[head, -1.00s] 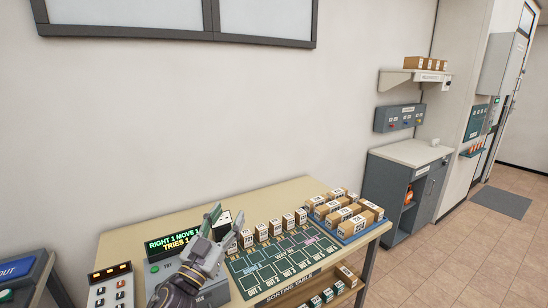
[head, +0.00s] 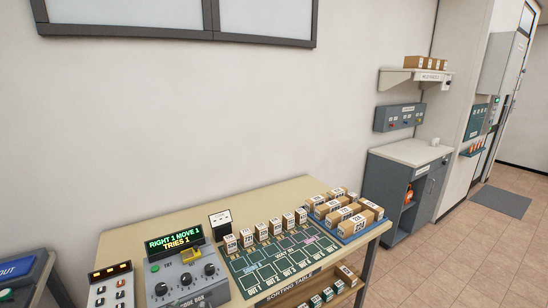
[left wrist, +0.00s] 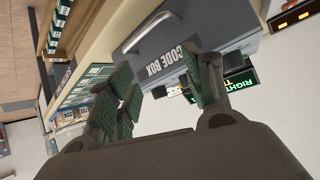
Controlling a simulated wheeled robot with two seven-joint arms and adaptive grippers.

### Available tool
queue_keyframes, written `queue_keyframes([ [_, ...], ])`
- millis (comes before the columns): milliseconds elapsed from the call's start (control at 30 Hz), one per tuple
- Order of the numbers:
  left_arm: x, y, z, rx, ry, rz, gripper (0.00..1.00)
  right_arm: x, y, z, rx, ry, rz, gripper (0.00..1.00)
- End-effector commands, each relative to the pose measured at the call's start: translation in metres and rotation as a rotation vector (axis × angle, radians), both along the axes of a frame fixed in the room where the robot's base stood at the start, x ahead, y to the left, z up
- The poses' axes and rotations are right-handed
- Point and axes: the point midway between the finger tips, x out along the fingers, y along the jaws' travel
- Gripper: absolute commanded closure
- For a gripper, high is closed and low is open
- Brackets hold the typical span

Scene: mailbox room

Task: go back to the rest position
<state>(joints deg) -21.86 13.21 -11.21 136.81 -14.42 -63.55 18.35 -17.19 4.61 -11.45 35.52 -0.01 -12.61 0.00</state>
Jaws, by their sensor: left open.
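My left gripper (left wrist: 160,95) shows in the left wrist view with its two green-padded fingers apart and nothing between them. The grey code box (left wrist: 168,62) with its handle lies beyond the fingers, apart from them as far as I can tell. In the head view the code box (head: 187,278) stands on the table, with several black knobs, a green button and a yellow piece on top. Its display (head: 174,242) reads "RIGHT 1 MOVE 1" and "TRIES 1". Neither gripper shows in the head view.
The sorting table (head: 140,212) holds a green mat (head: 262,277), a row of small numbered boxes (head: 262,231) and a blue tray (head: 371,229) of parcels. A keypad unit (head: 112,288) stands left of the code box. A grey cabinet (head: 392,175) stands at the right, beside open floor.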

Motion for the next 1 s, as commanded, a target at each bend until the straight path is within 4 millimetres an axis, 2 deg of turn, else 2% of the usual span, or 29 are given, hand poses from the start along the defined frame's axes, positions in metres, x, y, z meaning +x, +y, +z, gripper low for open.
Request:
queue_keyframes([
  [33, -0.014, 0.001, -0.013, -0.002, 0.063, -0.001, 0.49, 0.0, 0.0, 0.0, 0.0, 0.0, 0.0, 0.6],
  [200, -0.06, 0.0, -0.046, -0.006, 0.266, -0.029, 0.49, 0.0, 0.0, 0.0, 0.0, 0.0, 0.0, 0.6],
  [400, -0.099, -0.004, -0.067, -0.015, 0.423, -0.071, 0.49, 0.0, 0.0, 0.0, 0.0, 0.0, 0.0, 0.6],
  [833, -0.156, -0.012, -0.087, -0.04, 0.627, -0.15, 0.49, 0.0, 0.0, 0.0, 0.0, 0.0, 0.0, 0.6],
  [1000, -0.151, -0.012, -0.104, -0.038, 0.632, -0.151, 0.49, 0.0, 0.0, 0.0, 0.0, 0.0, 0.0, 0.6],
])
